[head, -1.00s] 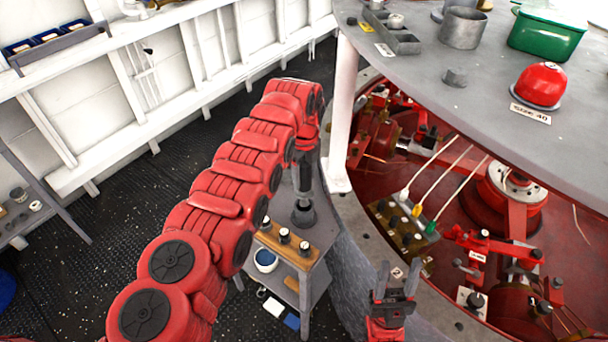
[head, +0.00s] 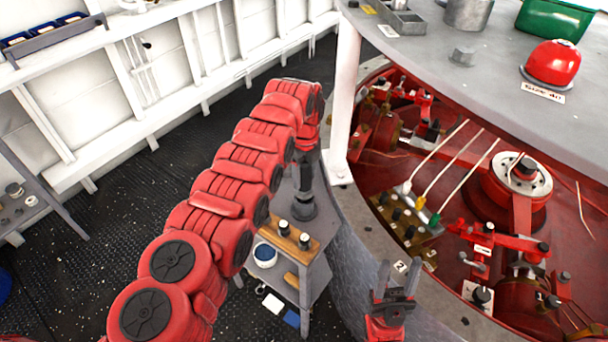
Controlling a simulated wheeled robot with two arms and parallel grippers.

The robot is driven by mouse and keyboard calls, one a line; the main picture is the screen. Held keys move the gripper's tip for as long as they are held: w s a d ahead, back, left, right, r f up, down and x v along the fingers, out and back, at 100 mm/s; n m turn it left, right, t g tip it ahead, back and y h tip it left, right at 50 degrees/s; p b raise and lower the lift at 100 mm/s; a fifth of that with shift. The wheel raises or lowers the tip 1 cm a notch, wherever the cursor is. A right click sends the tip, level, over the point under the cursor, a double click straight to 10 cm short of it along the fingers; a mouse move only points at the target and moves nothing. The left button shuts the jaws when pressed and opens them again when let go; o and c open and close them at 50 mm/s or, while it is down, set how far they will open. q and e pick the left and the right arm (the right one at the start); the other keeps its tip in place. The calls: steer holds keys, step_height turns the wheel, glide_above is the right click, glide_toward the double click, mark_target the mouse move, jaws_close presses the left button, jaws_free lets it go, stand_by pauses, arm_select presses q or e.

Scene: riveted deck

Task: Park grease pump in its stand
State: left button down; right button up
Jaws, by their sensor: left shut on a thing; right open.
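My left arm reaches in from the left, and its gripper (head: 307,158) points down over a small grey side table. It is shut on a grey upright cylinder, apparently the grease pump (head: 305,178), partly hidden by the arm. Directly below is a dark round cup-like piece (head: 303,208), which looks like the stand, at the back of the table. I cannot tell whether the pump is inside it or just above it. My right gripper (head: 397,282) is open and empty at the lower middle, beside the curved housing wall.
The side table carries a wooden block with dark knobs (head: 292,234) and, lower, a white-and-blue pot (head: 265,254). To the right, a round grey deck (head: 470,70) on a white post (head: 342,120) overhangs open red machinery (head: 510,190). Black floor (head: 150,200) is clear at left.

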arm_select(q)
steer(key=shift+f+b, duration=1.05)
steer(key=shift+f, duration=0.2)
steer(key=shift+c, duration=0.8)
jaws_free()
steer(key=shift+r, duration=0.1)
